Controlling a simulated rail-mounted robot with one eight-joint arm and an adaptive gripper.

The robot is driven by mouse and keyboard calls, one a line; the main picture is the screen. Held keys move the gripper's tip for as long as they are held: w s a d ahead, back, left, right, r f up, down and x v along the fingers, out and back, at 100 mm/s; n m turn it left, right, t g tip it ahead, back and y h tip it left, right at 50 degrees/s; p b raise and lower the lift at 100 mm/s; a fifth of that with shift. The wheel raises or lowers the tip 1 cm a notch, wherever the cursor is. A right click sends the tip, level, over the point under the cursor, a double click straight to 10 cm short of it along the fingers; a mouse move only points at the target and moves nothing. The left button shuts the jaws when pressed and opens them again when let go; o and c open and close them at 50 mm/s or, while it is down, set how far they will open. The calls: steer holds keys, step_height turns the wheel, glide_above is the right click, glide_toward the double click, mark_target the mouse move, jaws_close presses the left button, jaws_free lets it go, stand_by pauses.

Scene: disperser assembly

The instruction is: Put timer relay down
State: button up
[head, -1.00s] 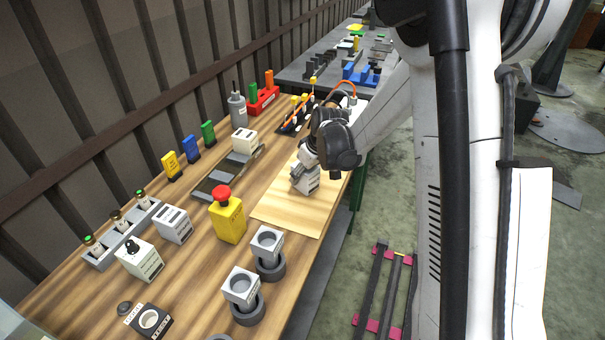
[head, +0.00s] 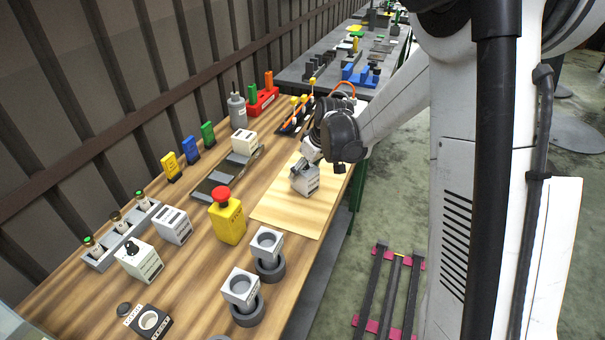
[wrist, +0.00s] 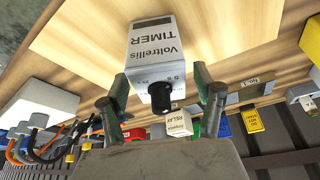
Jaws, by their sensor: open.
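The timer relay (head: 306,183) is a light grey box that sits on the pale wooden board (head: 277,212). In the wrist view its label "Voltrellis TIMER" and black knob face the camera, and the timer relay (wrist: 160,48) appears upside down. My gripper (head: 305,168) is at the relay's upper end in the head view. In the wrist view the green-tipped fingers of my gripper (wrist: 163,92) stand apart on either side of the relay's knob end, with gaps visible. The relay's underside is hidden.
A yellow box with a red button (head: 227,217) stands left of the board. Grey-ringed parts (head: 268,252) are in front of it, and a white relay on a rail (head: 243,142) is behind left. The front part of the board is clear.

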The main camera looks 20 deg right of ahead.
steer(key=v, duration=0.8)
steer(key=shift+s+r, duration=0.15)
steer(key=shift+r, duration=0.1)
steer(key=s+a+r+m+t+h, duration=0.1)
steer(key=s+r+m, duration=0.2)
steer(key=s, duration=1.1)
steer(key=s+r+m+t+h, duration=0.1)
steer(key=s+r, duration=0.5)
steer(key=s, duration=0.8)
steer(key=shift+s+a+m+t, duration=0.25)
steer(key=shift+a+m+t, duration=0.15)
steer(key=shift+m+t, duration=0.45)
steer(key=shift+r, duration=0.1)
steer(key=shift+f, duration=0.2)
